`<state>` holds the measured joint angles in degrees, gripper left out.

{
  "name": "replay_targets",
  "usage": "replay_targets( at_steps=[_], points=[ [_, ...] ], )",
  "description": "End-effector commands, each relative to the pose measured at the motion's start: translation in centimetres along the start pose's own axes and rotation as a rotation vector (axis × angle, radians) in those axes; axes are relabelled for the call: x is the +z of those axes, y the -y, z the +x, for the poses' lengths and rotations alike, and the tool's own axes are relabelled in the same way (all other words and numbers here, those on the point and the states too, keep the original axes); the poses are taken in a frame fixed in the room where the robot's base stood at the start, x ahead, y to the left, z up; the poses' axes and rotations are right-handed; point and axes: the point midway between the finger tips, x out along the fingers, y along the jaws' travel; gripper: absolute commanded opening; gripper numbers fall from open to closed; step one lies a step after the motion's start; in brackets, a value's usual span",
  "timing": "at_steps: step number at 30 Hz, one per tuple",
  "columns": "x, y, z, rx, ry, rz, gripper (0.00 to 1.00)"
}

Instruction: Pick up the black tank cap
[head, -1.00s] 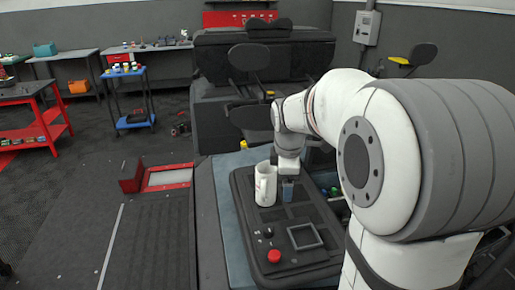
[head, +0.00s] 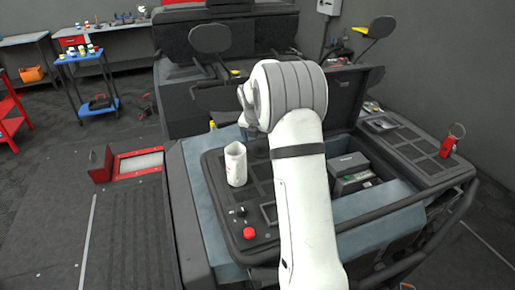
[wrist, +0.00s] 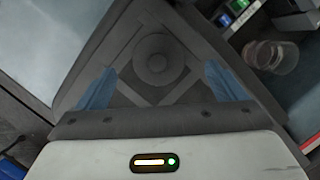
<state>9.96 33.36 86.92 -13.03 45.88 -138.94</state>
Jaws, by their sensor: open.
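In the wrist view, a round black cap (wrist: 155,62), which looks like the tank cap, sits in a dark panel with grooves crossing around it. My gripper (wrist: 162,88) is open, with one blue fingertip to each side of and below the cap in the picture. Nothing is between the fingers, and they look apart from the cap. How high they are above it I cannot tell. In the head view my arm hides the gripper, and I cannot make out the cap there.
In the head view, a white jug (head: 236,166) stands on the black panel, with a red button (head: 249,233) and a black knob (head: 240,211) nearer. A red tag (head: 448,146) lies at right. The wrist view shows a clear round container (wrist: 272,57) at right.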

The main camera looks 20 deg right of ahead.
Motion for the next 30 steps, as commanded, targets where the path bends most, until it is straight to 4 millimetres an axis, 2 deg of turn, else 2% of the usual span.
replay_targets(
  at_steps=[6,15,30],
  points=[
    [-0.4,-0.2,3.0,-0.002,-0.003,0.001,0.9],
    [-0.4,-0.3,3.5,0.0,-0.001,0.001,0.9],
    [-0.4,-0.3,3.5,0.0,-0.001,0.001,0.49]
  ],
)
